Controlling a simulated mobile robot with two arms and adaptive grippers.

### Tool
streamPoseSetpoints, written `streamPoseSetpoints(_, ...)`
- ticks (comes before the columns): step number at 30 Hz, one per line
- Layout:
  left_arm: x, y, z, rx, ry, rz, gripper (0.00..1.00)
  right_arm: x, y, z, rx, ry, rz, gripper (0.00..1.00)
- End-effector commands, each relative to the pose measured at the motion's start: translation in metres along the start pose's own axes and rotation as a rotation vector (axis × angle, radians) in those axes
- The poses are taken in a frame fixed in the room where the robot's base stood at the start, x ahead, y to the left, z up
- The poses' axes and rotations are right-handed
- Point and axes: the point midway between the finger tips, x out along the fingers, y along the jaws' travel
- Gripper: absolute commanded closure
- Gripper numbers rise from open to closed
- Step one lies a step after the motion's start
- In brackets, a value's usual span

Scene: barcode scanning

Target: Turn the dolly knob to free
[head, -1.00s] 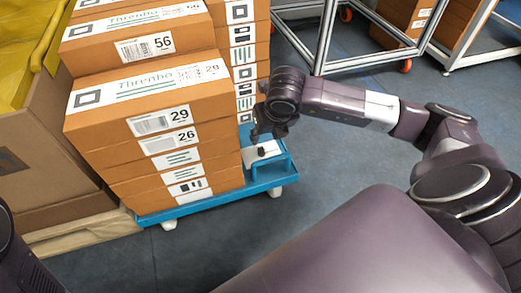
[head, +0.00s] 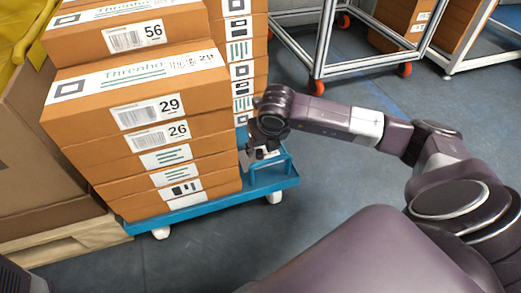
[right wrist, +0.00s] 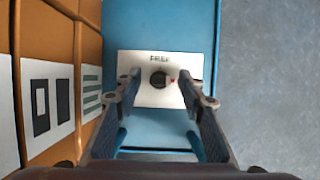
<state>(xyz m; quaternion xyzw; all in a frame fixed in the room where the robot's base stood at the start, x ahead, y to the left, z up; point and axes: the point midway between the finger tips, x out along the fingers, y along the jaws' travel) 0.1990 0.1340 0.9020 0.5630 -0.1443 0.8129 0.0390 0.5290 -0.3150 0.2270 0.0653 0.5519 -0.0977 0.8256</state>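The blue dolly (head: 272,181) carries the stacked boxes. My right gripper (right wrist: 159,87) is open, with one fingertip on each side of the knob and visible gaps between. In the head view my right gripper (head: 260,154) reaches down over the plate and hides the knob. My left gripper is not in view.
Orange-brown boxes (head: 150,85) stand close on the left of the gripper. A cardboard carton on a wooden pallet (head: 75,240) is at far left. A metal frame cart with red wheels (head: 318,50) stands behind. The grey floor at right is clear.

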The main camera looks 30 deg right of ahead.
Motion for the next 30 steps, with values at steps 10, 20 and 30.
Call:
streamPoseSetpoints(10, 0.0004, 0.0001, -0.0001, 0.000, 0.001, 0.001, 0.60, -0.0006, 0.0002, 0.0002, 0.000, 0.000, 0.000, 0.84)
streamPoseSetpoints(20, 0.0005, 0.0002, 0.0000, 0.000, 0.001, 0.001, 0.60, -0.0007, -0.0001, 0.0001, -0.004, 0.000, 0.002, 1.00)
streamPoseSetpoints(30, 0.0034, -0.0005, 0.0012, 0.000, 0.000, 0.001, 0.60, -0.0014, -0.0020, 0.0006, -0.120, 0.000, 0.049, 1.00)
